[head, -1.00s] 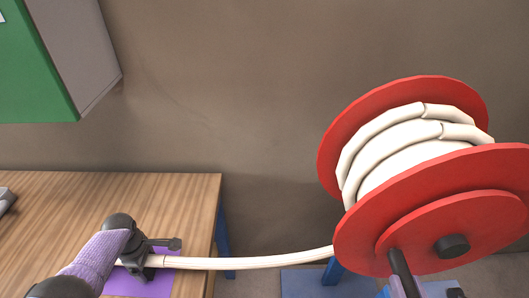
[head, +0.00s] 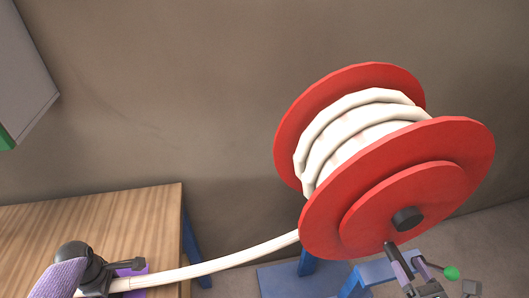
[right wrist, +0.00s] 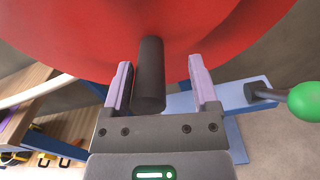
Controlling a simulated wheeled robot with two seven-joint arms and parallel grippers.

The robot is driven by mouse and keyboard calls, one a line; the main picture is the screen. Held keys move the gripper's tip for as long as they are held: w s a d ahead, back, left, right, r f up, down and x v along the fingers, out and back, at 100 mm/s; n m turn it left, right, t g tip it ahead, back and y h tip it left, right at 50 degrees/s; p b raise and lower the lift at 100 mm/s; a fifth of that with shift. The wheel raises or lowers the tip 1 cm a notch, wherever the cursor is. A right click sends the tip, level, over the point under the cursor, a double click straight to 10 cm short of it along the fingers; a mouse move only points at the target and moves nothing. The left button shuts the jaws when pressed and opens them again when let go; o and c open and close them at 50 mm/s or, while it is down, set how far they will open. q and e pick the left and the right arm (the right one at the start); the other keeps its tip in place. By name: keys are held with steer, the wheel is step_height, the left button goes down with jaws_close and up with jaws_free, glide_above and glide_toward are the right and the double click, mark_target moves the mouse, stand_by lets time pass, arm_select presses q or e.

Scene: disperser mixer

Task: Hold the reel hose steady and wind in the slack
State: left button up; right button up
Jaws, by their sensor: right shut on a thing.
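A red hose reel (head: 460,150) with white hose (head: 350,130) wound on its drum stands at the right. The hose runs off the reel and sags left to the table. The reel's dark crank handle (head: 391,250) sits below the black hub. My right gripper (head: 412,275) is at this handle; in the right wrist view the handle (right wrist: 150,75) lies between its two lilac fingers (right wrist: 163,88). My left gripper (head: 122,270) is at the hose's table end, above a purple patch (head: 138,283). Its finger closure on the hose is unclear.
A wooden table (head: 110,215) with blue legs stands at the left, a grey and green cabinet (head: 25,85) above it. Blue stand parts (head: 285,280) lie under the reel. A lever with a green knob (right wrist: 303,103) is close beside my right gripper.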

arm_select(q)
steer(key=shift+w+d, duration=0.15)
steer(key=shift+d, duration=0.2)
arm_select(e)
steer(key=shift+o, duration=0.9)
steer(key=shift+d+f, duration=0.15)
steer(key=shift+d, duration=0.15)
steer(key=shift+a, duration=0.1)
arm_select(q)
steer(key=shift+a, duration=0.1)
arm_select(e)
steer(key=s+d, duration=0.1)
steer(key=s, duration=1.1)
steer(key=shift+d, duration=0.4)
arm_select(q)
steer(key=o, duration=0.9)
arm_select(e)
steer(key=s+r, duration=0.5)
steer(key=s, duration=0.1)
steer(key=shift+d, duration=0.45)
